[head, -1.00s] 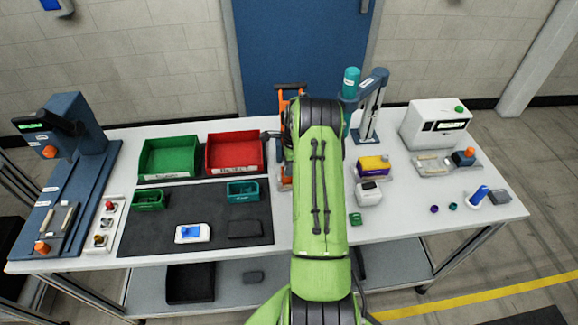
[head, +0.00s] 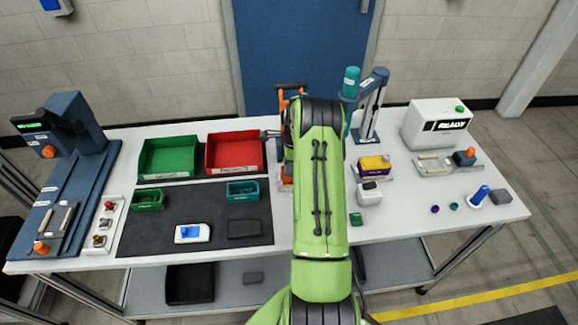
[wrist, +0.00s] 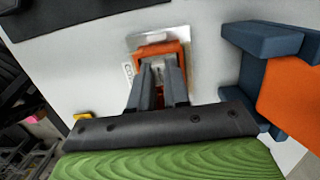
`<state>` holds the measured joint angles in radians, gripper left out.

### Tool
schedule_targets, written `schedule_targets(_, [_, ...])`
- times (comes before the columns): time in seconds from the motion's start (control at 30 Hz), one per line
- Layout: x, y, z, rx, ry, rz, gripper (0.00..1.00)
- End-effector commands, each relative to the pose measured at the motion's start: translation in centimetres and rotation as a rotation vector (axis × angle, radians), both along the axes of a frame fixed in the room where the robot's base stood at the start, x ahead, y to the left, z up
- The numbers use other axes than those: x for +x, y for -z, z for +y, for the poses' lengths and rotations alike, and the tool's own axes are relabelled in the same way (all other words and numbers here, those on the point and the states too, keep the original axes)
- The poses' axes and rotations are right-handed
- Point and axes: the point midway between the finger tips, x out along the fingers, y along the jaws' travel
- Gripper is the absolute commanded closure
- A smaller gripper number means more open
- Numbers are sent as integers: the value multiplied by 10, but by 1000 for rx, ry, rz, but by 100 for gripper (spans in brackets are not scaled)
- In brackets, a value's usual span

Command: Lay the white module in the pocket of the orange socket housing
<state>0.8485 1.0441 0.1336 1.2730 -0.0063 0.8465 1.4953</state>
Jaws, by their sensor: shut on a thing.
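The orange socket housing (wrist: 176,48) sits on a bright metal plate (wrist: 140,39) in the wrist view. In the head view my arm covers most of it, with only a sliver of orange showing beside the arm. My gripper (wrist: 158,68) is shut on a pale piece, the white module (wrist: 157,74), between its two dark fingers. The fingertips are over the middle of the housing, at its opening. The fingers hide most of the module and the pocket, so I cannot tell how deep the module sits.
A blue-grey fixture with an orange block (wrist: 290,98) stands close on the right in the wrist view. In the head view, a red bin (head: 235,153) and a green bin (head: 167,158) stand left of my arm. A dark mat (head: 150,240) lies in front of them.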

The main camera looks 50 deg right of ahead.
Motion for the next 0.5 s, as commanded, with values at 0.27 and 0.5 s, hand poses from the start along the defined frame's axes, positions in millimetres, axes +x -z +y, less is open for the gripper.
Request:
schedule_targets(0.27, [0, 4, 0, 0, 0, 0, 100])
schedule_targets(0.5, [0, 8, 0, -1, 0, -1, 100])
